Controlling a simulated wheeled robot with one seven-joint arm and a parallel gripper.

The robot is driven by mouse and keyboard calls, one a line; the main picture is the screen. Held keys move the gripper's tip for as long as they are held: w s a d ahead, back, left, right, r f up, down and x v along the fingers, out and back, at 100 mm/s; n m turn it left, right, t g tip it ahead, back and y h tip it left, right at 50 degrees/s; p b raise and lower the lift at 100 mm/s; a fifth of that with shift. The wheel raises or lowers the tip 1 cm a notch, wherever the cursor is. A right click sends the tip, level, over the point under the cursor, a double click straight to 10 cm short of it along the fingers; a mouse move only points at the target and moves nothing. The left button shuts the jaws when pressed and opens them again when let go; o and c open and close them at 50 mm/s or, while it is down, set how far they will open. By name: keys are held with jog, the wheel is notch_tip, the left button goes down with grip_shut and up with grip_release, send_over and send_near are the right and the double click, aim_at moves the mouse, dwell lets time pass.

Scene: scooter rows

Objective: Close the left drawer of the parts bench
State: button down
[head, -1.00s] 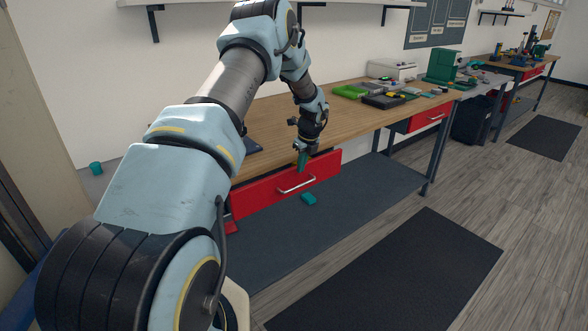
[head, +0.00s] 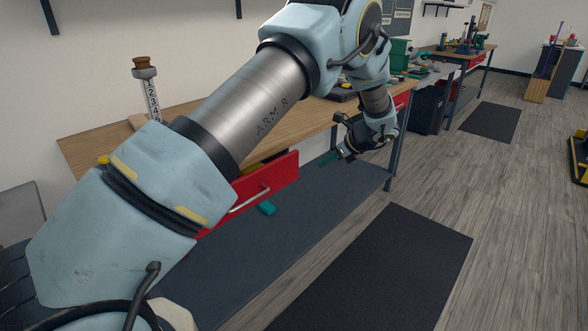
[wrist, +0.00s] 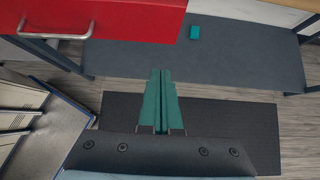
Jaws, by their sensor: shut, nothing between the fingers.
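The left drawer (head: 277,182) of the parts bench has a red front with a silver bar handle (head: 250,199). Its front stands out from under the wooden top, so it is open; my arm hides its left part. In the wrist view the red front (wrist: 130,16) and handle (wrist: 55,34) are at the upper left. My gripper (head: 328,158) has teal fingers pressed together, empty. It is to the right of the drawer front in the head view, apart from it. The fingers (wrist: 160,75) point toward the bench in the wrist view.
A teal block (head: 266,208) lies on the dark lower shelf (head: 310,215). A second red drawer (head: 402,100) is at the bench's right end. A black mat (head: 385,270) covers the floor in front. Open floor is to the right.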

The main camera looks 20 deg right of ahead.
aim_at(293, 160)
jog(key=shift+w+r+p+x, duration=0.35)
jog(key=shift+p+x, duration=0.5)
jog(key=shift+x, duration=1.2)
jog(key=shift+w+r+p+x, duration=0.35)
jog(key=shift+p+x, duration=0.5)
jog(key=shift+x, duration=1.25)
jog(key=shift+w+r+p+x, duration=0.35)
jog(key=shift+p+x, duration=0.5)
jog(key=shift+x, duration=1.2)
jog(key=shift+a+f, duration=0.1)
jog(key=shift+a, duration=0.15)
jog(key=w+b, duration=0.1)
jog(key=w+a+b, duration=0.1)
jog(key=w, duration=0.1)
jog(key=w+a+b, duration=0.1)
jog(key=shift+w+f, duration=0.1)
jog(key=shift+w, duration=0.1)
jog(key=shift+w+a, duration=0.15)
jog(key=shift+w, duration=0.05)
jog(key=shift+a+r, duration=0.1)
jog(key=shift+r, duration=0.15)
